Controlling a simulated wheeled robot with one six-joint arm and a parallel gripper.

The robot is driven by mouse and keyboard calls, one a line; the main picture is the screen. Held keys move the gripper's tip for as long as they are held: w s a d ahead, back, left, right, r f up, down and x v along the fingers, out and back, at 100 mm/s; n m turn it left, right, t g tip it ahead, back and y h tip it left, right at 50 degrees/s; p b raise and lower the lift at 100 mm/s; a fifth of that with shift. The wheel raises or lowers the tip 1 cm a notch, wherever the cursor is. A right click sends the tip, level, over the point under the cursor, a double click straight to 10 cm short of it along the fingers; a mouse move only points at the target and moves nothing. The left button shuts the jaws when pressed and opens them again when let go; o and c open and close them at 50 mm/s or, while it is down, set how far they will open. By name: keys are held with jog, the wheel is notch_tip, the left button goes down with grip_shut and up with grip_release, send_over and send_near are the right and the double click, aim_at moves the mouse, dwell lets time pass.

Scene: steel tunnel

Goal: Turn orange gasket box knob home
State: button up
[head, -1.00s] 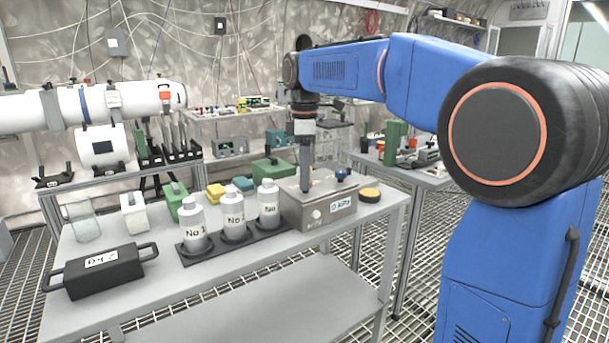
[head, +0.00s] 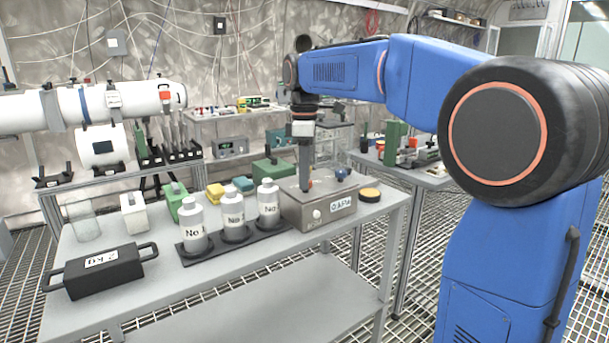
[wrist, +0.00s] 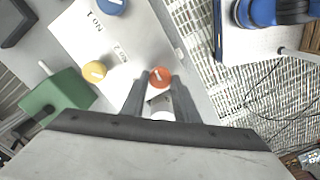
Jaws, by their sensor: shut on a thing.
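The gasket box (head: 318,212) is a grey metal box at the right end of the near table. Its top also shows in the wrist view (wrist: 125,40), with an orange knob (wrist: 160,76), a yellow knob (wrist: 95,71) and a blue knob (wrist: 110,5). The orange knob has a small white mark on its top. My gripper (wrist: 160,80) points down over the box, with one finger on each side of the orange knob, shut on it. In the head view my gripper (head: 305,182) hides most of that knob; the blue knob (head: 342,174) shows behind it.
Several white bottles (head: 234,220) stand in a dark tray left of the box. A yellow-topped disc (head: 370,194) lies to its right. A black 2 kg weight (head: 100,270) is at the table's front left. A green case (wrist: 55,100) is close by in the wrist view.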

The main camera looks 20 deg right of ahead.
jog(key=m, duration=0.6)
jog(key=shift+w+d+m, duration=0.1)
jog(key=shift+m, duration=0.3)
jog(key=m, duration=0.3)
jog(key=shift+m, duration=0.3)
jog(key=m, duration=0.3)
jog(key=shift+m, duration=0.3)
jog(key=m, duration=0.6)
jog(key=shift+d, duration=0.15)
jog(key=m, duration=0.6)
jog(key=shift+m, duration=0.3)
jog(key=o, duration=1.1)
jog(key=shift+c, duration=0.2)
